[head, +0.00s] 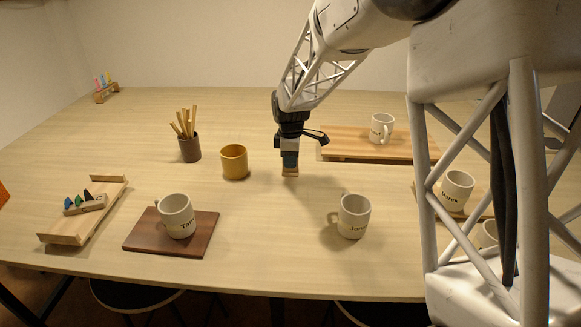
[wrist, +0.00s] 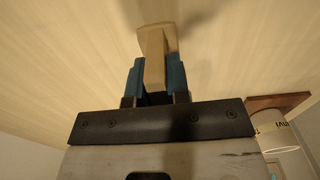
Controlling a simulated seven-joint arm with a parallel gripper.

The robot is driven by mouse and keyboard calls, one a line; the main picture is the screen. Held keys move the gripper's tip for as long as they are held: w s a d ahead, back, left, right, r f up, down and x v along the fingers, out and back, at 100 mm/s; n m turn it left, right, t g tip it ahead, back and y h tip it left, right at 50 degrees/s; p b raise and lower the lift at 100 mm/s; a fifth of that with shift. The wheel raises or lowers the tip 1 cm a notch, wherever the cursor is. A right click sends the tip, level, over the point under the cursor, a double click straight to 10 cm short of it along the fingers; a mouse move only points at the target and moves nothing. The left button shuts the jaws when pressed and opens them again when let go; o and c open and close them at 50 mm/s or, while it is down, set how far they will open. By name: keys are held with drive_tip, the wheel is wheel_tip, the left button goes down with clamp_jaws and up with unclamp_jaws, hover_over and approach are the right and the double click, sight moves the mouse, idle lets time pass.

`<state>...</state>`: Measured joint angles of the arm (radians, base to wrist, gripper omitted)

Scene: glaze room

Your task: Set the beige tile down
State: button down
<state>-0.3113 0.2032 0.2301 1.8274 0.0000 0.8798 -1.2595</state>
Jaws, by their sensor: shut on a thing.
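My gripper (head: 290,160) points down over the middle of the table. It is shut on the beige tile (head: 290,171), which sticks out below the fingers, at or very close to the table top; I cannot tell whether it touches. In the wrist view the tile (wrist: 154,42) stands between the two blue fingers of my gripper (wrist: 155,75). The fingers hide part of the tile.
A yellow cup (head: 234,162) stands just left of my gripper. A white mug (head: 354,216) is in front to the right, another mug (head: 177,215) on a dark board (head: 140,237). A wooden board (head: 345,142) with a mug (head: 382,128) lies behind right. Bare table surrounds the tile.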

drive_tip(key=shift+f, duration=1.3)
drive_tip(key=shift+f, duration=0.1)
drive_tip(key=c, duration=1.1)
unclamp_jaws()
wheel_tip(320, 180, up, 12)
drive_tip(key=shift+r, duration=0.15)
